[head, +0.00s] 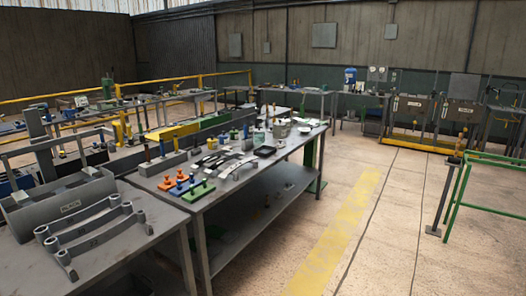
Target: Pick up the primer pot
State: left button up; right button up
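No label reading primer can be made out in the head view. A small grey pot-like container (281,129) stands toward the far end of the long workbench (232,190). A pale jar-like item (259,137) stands just left of it. Both are too small to tell whether either is the primer pot. Neither of my grippers is in view.
Colored blocks with pegs (180,187) and a black tray (265,151) sit on the long workbench. A green rail (462,190) stands at right. The floor between is clear.

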aim_at(249, 124)
jog(key=i+l+z, duration=0.4)
jog(key=i, duration=0.45)
jog(key=i+z, duration=0.35)
jog(key=i, duration=0.55)
jog(key=i+l, duration=0.1)
jog(key=i, duration=3.3)
